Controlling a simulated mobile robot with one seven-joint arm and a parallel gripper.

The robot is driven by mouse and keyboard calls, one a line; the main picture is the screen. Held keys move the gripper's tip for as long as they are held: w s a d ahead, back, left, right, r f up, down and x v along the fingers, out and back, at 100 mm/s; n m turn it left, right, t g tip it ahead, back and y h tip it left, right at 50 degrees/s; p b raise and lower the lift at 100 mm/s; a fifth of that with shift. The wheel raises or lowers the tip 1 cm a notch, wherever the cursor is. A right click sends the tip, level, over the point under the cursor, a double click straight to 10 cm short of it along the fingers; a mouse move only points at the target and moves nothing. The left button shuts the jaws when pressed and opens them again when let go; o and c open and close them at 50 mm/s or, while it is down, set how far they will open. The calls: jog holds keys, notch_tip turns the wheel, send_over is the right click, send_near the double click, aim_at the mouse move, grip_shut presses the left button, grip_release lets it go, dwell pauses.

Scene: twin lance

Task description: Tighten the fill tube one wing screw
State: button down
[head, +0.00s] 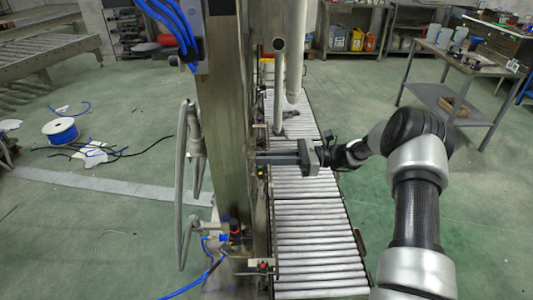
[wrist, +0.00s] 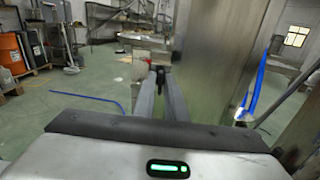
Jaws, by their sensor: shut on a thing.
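My gripper (head: 257,157) reaches in from the right, level, with its fingertips at the side of the steel column above the conveyor. In the wrist view, the two long grey fingers of my gripper (wrist: 158,72) run forward and come together at a small dark part by a metal fixture (wrist: 150,60). They are shut on what appears to be the wing screw, which the fingertips mostly hide; its angle cannot be told. Two pale upright fill tubes, a thin one (head: 278,85) and a thicker one (head: 295,55), hang behind the gripper over the conveyor.
The steel column (head: 222,120) stands close left of my fingers. The roller conveyor (head: 310,225) runs below. A grey hose (head: 186,180) hangs on the column's far side. A steel table (head: 455,85) stands at the back right. Green floor is open around.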

jog(key=shift+a+r+m+p, duration=0.2)
jog(key=shift+a+m+p, duration=0.2)
jog(key=shift+m, duration=0.6)
jog(key=shift+r+m+p, duration=0.2)
jog(key=shift+m+p, duration=0.65)
jog(key=shift+m, duration=0.35)
jog(key=shift+f+m, duration=0.2)
jog(key=shift+m, duration=0.8)
jog(key=shift+p, duration=0.35)
jog(key=m+p, duration=0.1)
jog(key=m, duration=0.1)
jog(key=shift+r+m, duration=0.1)
jog(key=shift+m, duration=1.1)
